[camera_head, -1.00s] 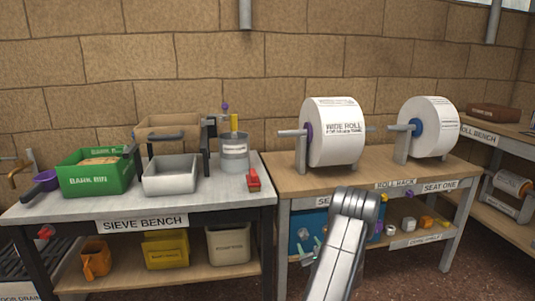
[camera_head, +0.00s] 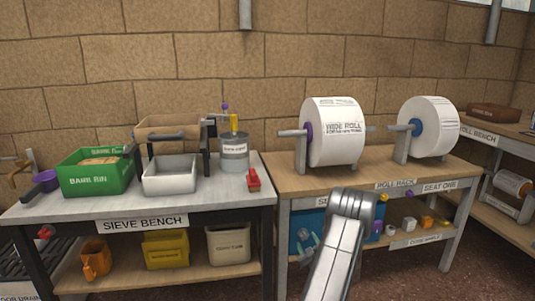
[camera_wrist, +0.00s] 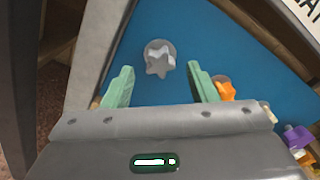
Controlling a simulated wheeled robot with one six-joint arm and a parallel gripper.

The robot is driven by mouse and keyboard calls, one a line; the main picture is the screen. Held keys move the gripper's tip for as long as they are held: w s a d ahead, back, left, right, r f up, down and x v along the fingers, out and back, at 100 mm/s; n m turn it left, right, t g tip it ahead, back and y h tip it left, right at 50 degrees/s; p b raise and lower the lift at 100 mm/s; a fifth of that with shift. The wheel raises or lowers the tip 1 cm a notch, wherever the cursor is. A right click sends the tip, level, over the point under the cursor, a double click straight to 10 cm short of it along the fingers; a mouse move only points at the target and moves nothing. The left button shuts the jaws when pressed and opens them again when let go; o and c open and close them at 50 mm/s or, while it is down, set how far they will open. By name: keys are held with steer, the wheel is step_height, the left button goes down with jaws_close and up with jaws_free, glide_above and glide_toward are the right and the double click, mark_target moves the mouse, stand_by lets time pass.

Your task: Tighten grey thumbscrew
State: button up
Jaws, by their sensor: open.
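The grey thumbscrew (camera_wrist: 159,58) is a star-shaped knob on a round grey base, set on a blue panel (camera_wrist: 190,25). In the wrist view it lies ahead of my gripper (camera_wrist: 160,84), roughly centred between the two green fingers and just beyond their tips. The fingers are open, apart from the thumbscrew, with nothing between them. In the head view the blue panel (camera_head: 296,222) is under the roll rack bench, and my gripper (camera_head: 308,243) is in front of it. The thumbscrew is too small there to tell clearly from the fingers.
An orange knob (camera_wrist: 225,91) is just beyond my right finger, partly hidden. A purple piece (camera_wrist: 297,138) is at lower right. A bench leg (camera_wrist: 92,50) stands left of the panel. Above, the roll rack bench (camera_head: 285,182) carries two large paper rolls.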

mark_target(304, 235)
steer(key=shift+w+a, duration=0.25)
steer(key=shift+w, duration=1)
steer(key=c, duration=0.9)
steer(key=shift+c, duration=0.2)
